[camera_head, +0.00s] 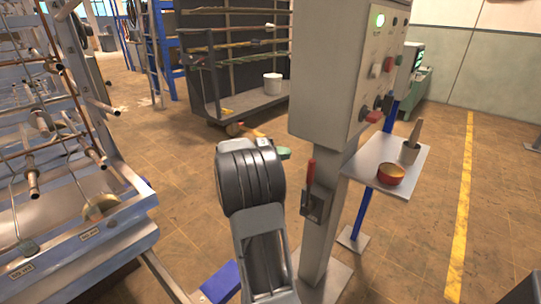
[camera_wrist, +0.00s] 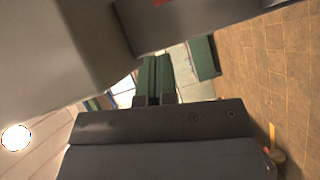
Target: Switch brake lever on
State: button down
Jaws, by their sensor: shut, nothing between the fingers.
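A lever with an upright red handle (camera_head: 310,181) sits in a small dark grey housing (camera_head: 317,204) on the grey post of the control cabinet (camera_head: 338,75). It is the only thing I see that looks like a brake lever. My gripper (camera_head: 283,153) is mostly hidden behind my arm; only a green fingertip shows, left of the post and apart from the red handle in the picture. In the wrist view my gripper's two green fingers (camera_wrist: 157,70) are together and empty. The lever does not clearly show in the wrist view.
A tubular machine rack (camera_head: 85,225) stands at the left. A wheeled rack (camera_head: 222,108) stands behind. Floor is open at the right.

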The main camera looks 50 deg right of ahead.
jog(key=shift+s+d+f, duration=0.15)
jog(key=shift+s+d, duration=0.2)
jog(key=shift+s, duration=0.45)
jog(key=shift+s+d+f, duration=0.2)
jog(key=shift+s+d, duration=0.2)
jog(key=shift+s, duration=0.4)
jog(key=shift+s+d+f, duration=0.15)
jog(key=shift+s+d, duration=0.2)
jog(key=shift+s, duration=0.45)
jog(key=shift+s, duration=0.1)
